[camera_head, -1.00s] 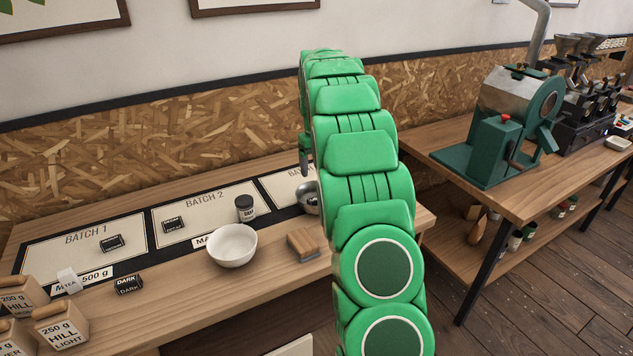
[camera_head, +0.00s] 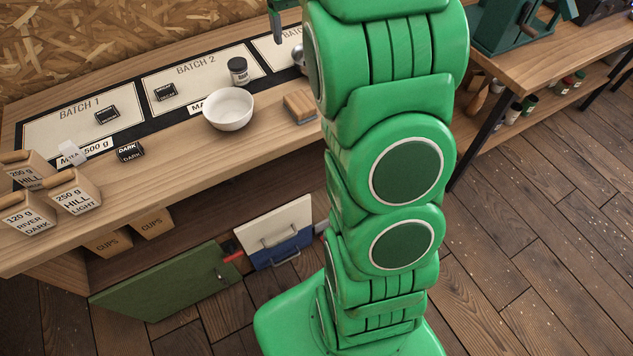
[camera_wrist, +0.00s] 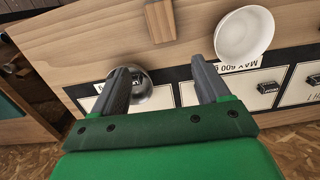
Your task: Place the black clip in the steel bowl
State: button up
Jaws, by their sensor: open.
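The steel bowl (camera_wrist: 140,88) shows in the wrist view between my gripper's fingers, partly behind the left one; in the head view (camera_head: 299,58) my arm hides most of it. Three small black labelled pieces could be the black clip: one on the Batch 1 card (camera_head: 107,115), one on the Batch 2 card (camera_head: 165,92), one at the bench's front (camera_head: 130,152). I cannot tell which is meant. My gripper (camera_wrist: 160,68) is open and empty, above the bench near the steel bowl; only a dark finger shows in the head view (camera_head: 276,22).
A white bowl (camera_head: 228,109), a dark-lidded jar (camera_head: 238,70) and a wooden brush or block (camera_head: 300,106) stand near the steel bowl. A green door (camera_head: 165,282) hangs open below. Another table (camera_head: 530,65) is at right.

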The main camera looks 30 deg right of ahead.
jog(key=s+a, duration=0.5)
jog(key=s, duration=0.7)
jog(key=s+a+f, duration=0.1)
jog(key=s+a, duration=0.4)
jog(key=s, duration=0.8)
jog(key=s+a+g, duration=0.1)
jog(key=s+a, duration=0.4)
jog(key=s, duration=0.8)
jog(key=shift+s+f, duration=0.15)
